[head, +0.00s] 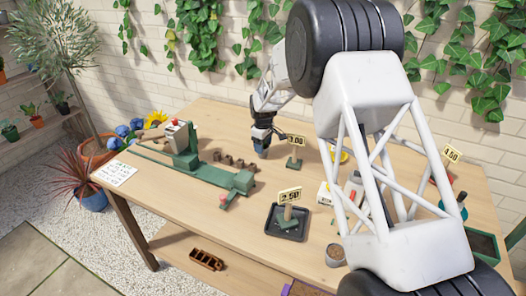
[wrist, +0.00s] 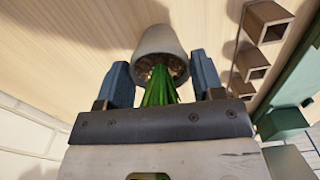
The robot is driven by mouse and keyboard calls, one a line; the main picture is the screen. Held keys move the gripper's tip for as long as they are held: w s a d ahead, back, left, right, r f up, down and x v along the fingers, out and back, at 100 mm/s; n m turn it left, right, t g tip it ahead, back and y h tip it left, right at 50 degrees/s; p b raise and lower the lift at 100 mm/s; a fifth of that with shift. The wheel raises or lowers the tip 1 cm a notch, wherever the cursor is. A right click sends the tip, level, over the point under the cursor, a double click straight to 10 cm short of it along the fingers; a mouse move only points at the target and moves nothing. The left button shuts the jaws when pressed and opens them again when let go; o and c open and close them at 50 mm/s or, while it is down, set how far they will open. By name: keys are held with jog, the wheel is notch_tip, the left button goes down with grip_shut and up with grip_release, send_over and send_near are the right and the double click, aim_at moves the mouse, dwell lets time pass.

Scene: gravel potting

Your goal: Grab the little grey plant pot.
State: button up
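The little grey plant pot (wrist: 160,42) stands at the far end of my gripper in the wrist view, with green leaves (wrist: 158,88) rising out of it toward the camera. My gripper (wrist: 162,72) has one blue-grey finger on each side of the pot's rim. The fingers are well apart and come close to the rim; I cannot tell whether they touch it. In the head view my gripper (head: 262,142) points down at the table, behind the middle, and largely hides the pot.
Several small brown square pots (head: 237,163) lie left of my gripper, beside a green stand (head: 185,160). A 3.00 price sign (head: 295,150) stands close on the right. A black tray (head: 287,222) with a 2.50 sign is nearer the front. My arm hides part of the right side.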

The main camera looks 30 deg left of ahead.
jog(key=c, duration=0.5)
jog(key=shift+o, duration=0.2)
jog(key=shift+r, duration=0.1)
jog(key=shift+r, duration=0.8)
notch_tip(320, 180, up, 2)
jog(key=s+d+r, duration=0.1)
jog(key=s+d, duration=0.8)
jog(key=s, duration=0.3)
jog(key=shift+s+d, duration=0.3)
jog(key=shift+s, duration=0.1)
jog(key=shift+r, duration=0.1)
